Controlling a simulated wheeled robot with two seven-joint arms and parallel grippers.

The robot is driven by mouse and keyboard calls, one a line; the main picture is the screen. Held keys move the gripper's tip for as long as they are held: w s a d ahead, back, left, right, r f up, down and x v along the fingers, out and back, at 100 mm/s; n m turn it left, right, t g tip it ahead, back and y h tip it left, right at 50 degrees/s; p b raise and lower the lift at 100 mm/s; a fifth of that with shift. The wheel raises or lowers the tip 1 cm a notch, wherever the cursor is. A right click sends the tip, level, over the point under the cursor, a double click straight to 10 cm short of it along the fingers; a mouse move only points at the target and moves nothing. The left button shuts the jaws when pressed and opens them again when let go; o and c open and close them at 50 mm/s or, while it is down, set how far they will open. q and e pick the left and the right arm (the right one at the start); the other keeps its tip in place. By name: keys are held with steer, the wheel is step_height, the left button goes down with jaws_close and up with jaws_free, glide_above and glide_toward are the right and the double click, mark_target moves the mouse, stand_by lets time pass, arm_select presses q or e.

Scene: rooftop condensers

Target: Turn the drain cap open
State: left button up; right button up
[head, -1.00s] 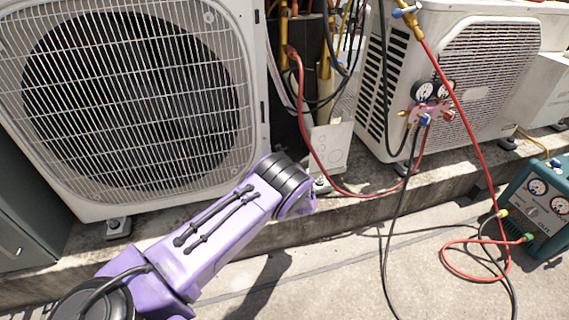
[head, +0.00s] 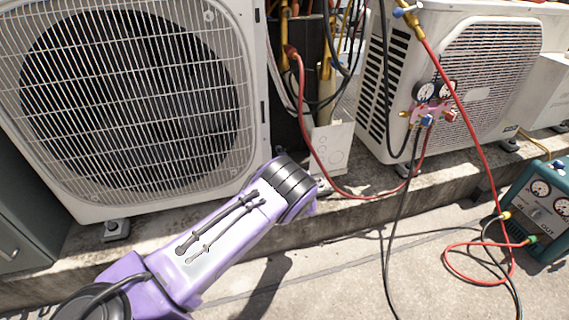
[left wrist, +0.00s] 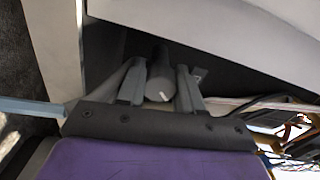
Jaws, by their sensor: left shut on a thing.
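The drain cap (left wrist: 159,84) shows in the left wrist view as a dark grey cylinder with a small white mark on its near end. My left gripper (left wrist: 159,72) has one finger on each side of the cap and is shut on it. The cap sits under a pale casing (left wrist: 200,22). In the head view my left arm reaches in from the lower left, and its wrist hides the fingers and the cap. My right gripper is in neither view.
A large condenser (head: 254,100) stands at the left on a concrete ledge (head: 350,205). A second condenser (head: 425,50) stands at the right, with a gauge manifold (head: 432,110) in front. Hoses run to a green machine (head: 540,205) on the ground.

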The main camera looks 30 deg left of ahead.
arm_select(q)
steer(key=shift+s+f, duration=0.1)
steer(key=shift+f, duration=0.05)
stand_by(0.3)
steer(key=o, duration=1)
steer(key=shift+o, duration=0.2)
steer(key=shift+s+d+r+p, duration=0.2)
steer(key=shift+d+p, duration=0.1)
steer(key=p+v, duration=0.4)
steer(key=v, duration=0.5)
steer(key=shift+s+d, duration=0.3)
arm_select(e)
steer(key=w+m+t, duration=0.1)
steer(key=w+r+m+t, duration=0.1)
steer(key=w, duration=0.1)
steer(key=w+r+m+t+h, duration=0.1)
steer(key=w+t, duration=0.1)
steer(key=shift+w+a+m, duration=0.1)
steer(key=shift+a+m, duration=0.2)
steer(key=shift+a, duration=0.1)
arm_select(q)
steer(key=shift+f, duration=0.1)
